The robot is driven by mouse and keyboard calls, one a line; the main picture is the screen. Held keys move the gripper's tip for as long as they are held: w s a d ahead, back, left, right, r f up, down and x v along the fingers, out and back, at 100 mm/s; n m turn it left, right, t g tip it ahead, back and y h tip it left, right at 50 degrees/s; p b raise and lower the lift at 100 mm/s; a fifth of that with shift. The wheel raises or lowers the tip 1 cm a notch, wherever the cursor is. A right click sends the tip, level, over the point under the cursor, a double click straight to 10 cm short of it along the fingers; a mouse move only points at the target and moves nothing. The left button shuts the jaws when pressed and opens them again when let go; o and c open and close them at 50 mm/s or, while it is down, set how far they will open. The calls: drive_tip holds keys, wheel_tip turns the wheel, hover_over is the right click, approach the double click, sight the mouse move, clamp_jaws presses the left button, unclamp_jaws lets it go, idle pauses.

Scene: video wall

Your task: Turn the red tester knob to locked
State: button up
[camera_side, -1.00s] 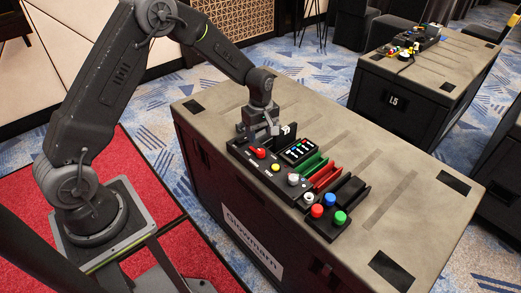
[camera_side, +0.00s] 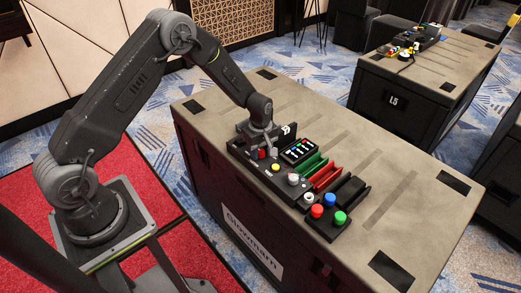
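The red tester knob (camera_side: 262,154) is on the left part of the black panel (camera_side: 248,160) on top of the case. Only small red bits of it show, because my gripper (camera_side: 265,149) is right over it and hides most of it. My gripper points down, with its fingers at the knob's height. The view is too small to tell whether the fingers touch the knob or how far apart they are. The knob's setting is hidden.
To the right on the panel are a yellow button (camera_side: 276,168), a white-topped knob (camera_side: 293,179) and a block of sliders (camera_side: 299,151). Green (camera_side: 312,163) and red (camera_side: 327,177) slots follow, then red, blue and green (camera_side: 340,217) buttons. The case top (camera_side: 400,190) is otherwise clear.

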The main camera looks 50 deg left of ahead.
drive_tip(key=c, duration=0.6)
drive_tip(key=shift+m, duration=0.3)
drive_tip(key=m, duration=0.3)
drive_tip(key=shift+m, duration=0.3)
drive_tip(key=m, duration=0.4)
drive_tip(key=shift+m, duration=0.3)
drive_tip(key=m, duration=0.4)
drive_tip(key=shift+m, duration=2.5)
